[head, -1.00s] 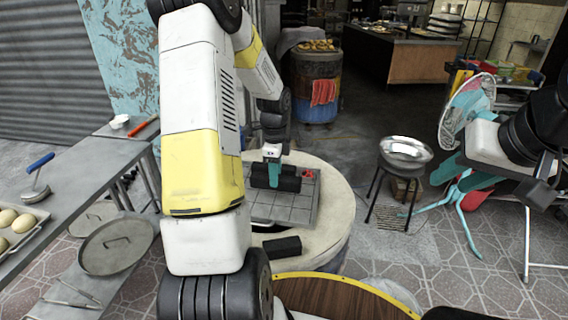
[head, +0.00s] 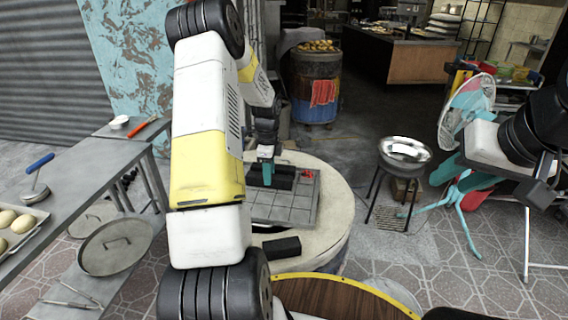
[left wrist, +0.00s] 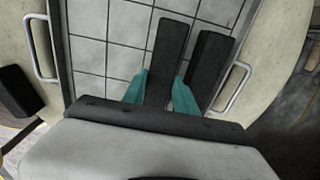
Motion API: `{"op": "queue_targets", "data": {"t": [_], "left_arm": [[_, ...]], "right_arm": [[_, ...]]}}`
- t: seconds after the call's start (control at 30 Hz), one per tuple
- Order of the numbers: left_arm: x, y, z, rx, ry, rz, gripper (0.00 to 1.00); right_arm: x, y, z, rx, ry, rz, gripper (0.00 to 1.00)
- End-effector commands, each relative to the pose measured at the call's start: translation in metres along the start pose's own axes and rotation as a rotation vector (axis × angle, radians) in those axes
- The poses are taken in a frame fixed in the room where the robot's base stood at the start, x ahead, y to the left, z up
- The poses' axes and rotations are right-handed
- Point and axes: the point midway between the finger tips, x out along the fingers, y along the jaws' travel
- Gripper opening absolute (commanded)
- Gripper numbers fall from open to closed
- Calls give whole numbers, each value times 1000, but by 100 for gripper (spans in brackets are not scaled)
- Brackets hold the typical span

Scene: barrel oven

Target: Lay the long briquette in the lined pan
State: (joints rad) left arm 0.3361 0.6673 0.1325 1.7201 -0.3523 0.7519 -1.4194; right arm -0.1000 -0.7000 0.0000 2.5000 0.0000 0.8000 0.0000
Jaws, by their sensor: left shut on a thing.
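My left gripper (head: 267,173) is over the far part of the tiled, lined pan (head: 285,209). It is shut on a long dark briquette (left wrist: 169,50), with one teal finger on each side. A second dark bar (left wrist: 211,65) lies beside it in the pan, at a slight angle, with a narrow gap at its far end. I cannot tell whether the held briquette touches the pan floor. A shorter dark block (head: 282,247) lies outside the pan on the round pale top. My right gripper (head: 458,177) is at the right, empty, its teal fingers apart.
The round pale top (head: 337,205) carries the pan. The pan's handles (left wrist: 232,87) stand at its sides. A red item (head: 308,173) is at its far right corner. A metal bowl (head: 405,150) on a stand is to the right. A grey bench (head: 85,185) stands left.

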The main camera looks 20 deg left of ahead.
Motion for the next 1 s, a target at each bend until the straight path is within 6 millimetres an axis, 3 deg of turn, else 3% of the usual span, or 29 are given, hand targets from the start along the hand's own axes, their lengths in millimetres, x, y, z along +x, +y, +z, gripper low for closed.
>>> {"op": "queue_targets", "data": {"t": [0.07, 0.1, 0.13, 0.57, 1.0], "left_arm": [[2, 0, 0, 0, 0, 0, 8], [3, 0, 0, 0, 0, 0, 38], [2, 0, 0, 0, 0, 0, 43], [-7, 0, 0, 0, -1, -2, 43], [-95, -1, 0, 0, -1, -4, 43]], "right_arm": [[0, 0, 0, 0, 0, 0, 36], [0, 0, 0, 0, 0, 0, 36], [0, 0, 0, 0, 0, 0, 36], [0, 0, 0, 0, 0, 0, 36], [0, 0, 0, 0, 0, 0, 36]]}}
